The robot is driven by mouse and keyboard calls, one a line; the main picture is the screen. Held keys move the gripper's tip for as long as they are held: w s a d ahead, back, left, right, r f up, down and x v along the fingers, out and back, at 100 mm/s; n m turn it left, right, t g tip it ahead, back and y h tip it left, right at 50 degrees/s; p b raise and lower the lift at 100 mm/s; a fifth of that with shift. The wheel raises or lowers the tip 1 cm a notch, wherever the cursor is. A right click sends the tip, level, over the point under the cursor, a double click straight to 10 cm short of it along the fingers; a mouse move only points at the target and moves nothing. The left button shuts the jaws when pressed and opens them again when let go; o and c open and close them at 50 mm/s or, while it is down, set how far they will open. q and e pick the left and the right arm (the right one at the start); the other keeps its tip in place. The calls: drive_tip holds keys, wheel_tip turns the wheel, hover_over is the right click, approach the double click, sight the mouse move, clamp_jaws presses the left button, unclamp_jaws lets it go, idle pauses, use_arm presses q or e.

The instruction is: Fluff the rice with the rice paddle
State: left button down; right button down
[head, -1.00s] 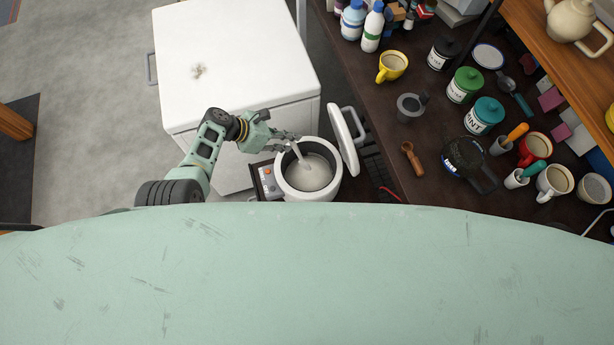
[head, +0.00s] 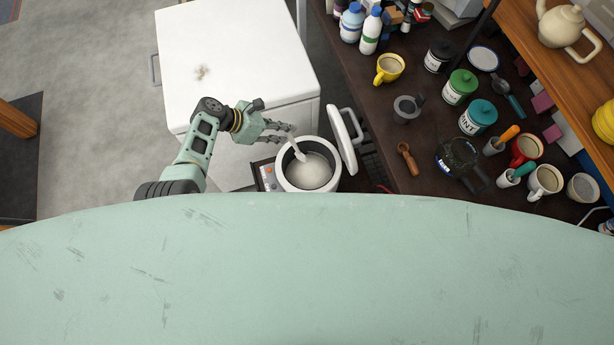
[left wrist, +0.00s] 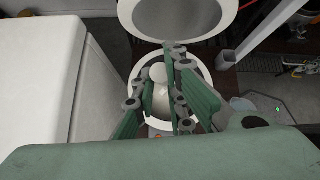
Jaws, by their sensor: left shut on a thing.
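The rice cooker (head: 280,181) is white and round, with its lid (head: 344,140) open at its right. My left gripper (head: 290,134) is at the upper left of the pot opening, shut on the white rice paddle (head: 298,152). The paddle slants down and right toward the rice; whether its tip touches the rice is hard to tell. In the left wrist view, the paddle (left wrist: 158,73) shows pale between the dark fingers (left wrist: 172,80), over the cooker. My right gripper is not in view.
A white cabinet (head: 235,60) stands to the left of the cooker. A dark counter (head: 385,115) at the right holds a yellow mug (head: 390,68), a wooden spoon (head: 407,158), jars and several cups. Open floor lies at the far left.

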use_arm(q)
drive_tip(key=shift+r, duration=2.55)
